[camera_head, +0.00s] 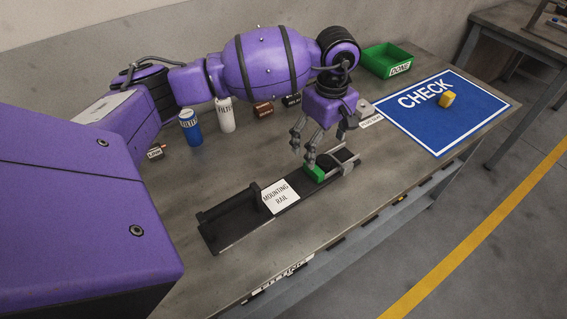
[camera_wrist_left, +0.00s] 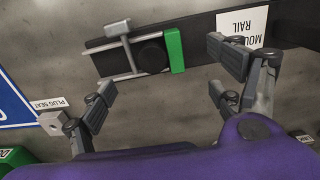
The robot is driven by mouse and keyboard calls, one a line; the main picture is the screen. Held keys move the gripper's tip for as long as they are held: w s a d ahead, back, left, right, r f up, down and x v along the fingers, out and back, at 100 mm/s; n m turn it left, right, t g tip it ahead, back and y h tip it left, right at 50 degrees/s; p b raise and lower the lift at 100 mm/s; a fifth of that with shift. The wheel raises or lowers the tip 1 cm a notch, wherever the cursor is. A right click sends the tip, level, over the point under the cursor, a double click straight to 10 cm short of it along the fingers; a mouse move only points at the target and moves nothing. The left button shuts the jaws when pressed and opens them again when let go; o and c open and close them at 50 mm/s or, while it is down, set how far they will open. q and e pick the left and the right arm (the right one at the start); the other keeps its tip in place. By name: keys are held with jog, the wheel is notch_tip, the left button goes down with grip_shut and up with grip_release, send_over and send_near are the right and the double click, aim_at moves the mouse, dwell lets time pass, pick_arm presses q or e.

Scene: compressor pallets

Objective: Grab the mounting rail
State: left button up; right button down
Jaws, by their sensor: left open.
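The mounting rail (camera_head: 238,232) is a long black bar lying on the workbench, with a white "MOUNTING RAIL" label (camera_head: 279,196) near its middle. Its right end carries a green block (camera_head: 315,173), a dark part and a grey metal clamp. In the left wrist view the rail (camera_wrist_left: 197,50) crosses the top, with the green block (camera_wrist_left: 174,50) and grey clamp (camera_wrist_left: 125,45) on it. My left gripper (camera_head: 322,150) hangs above the right end of the rail. It is open and empty, its fingers (camera_wrist_left: 160,90) spread apart. My right gripper is not in view.
A green bin (camera_head: 385,60) stands behind. A blue can (camera_head: 190,128), a white filter bottle (camera_head: 226,118) and small labelled blocks (camera_head: 263,110) stand along the back. Bare bench surrounds the rail.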

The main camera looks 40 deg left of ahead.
aim_at(323, 160)
pick_arm(q)
jog(key=f, duration=0.7)
jog(key=shift+w+d+p, duration=0.15)
jog(key=shift+d+p, duration=0.15)
jog(key=shift+p, duration=0.1)
jog(key=shift+c, duration=0.5)
jog(key=c, duration=2)
jog(key=shift+c, duration=0.3)
jog(key=shift+r, duration=0.1)
